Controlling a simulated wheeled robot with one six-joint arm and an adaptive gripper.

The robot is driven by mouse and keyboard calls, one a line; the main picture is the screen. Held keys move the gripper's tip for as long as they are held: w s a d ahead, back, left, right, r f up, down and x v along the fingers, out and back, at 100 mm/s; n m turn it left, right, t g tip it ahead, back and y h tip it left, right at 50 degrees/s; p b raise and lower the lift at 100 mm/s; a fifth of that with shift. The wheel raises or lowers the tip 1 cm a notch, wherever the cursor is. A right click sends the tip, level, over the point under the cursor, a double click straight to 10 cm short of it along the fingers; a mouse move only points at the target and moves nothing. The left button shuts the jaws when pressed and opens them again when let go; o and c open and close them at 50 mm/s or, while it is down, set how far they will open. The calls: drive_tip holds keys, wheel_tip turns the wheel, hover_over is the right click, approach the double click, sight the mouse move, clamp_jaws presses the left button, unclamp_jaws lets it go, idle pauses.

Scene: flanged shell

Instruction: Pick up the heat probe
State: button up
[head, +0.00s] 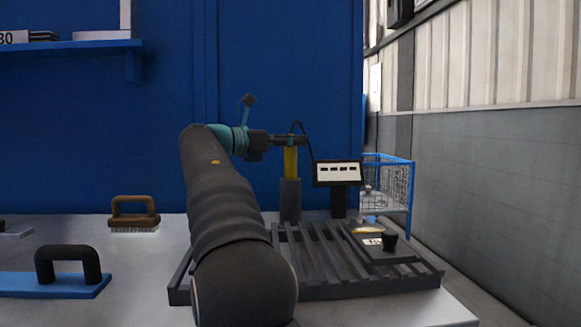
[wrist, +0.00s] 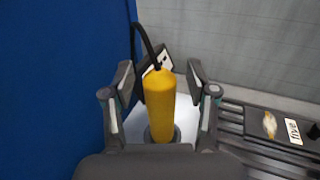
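The heat probe (head: 290,162) has a yellow handle and stands upright in a dark grey cylindrical holder (head: 290,200). In the wrist view the yellow probe (wrist: 160,108) is in the middle, its black cable rising from its top. My gripper (head: 296,139) is at the top of the probe in the head view. In the wrist view my gripper (wrist: 160,82) is open, with one finger on each side of the probe and a visible gap on both sides. The probe's lower end is hidden in the holder.
A small display (head: 338,173) stands just right of the probe. A dark slatted rack (head: 320,262) with a black-knobbed plate (head: 385,250) lies in front. A brush (head: 134,213) and a blue handled tool (head: 66,275) lie left. A blue wall panel (head: 285,75) rises behind.

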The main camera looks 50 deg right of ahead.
clamp_jaws()
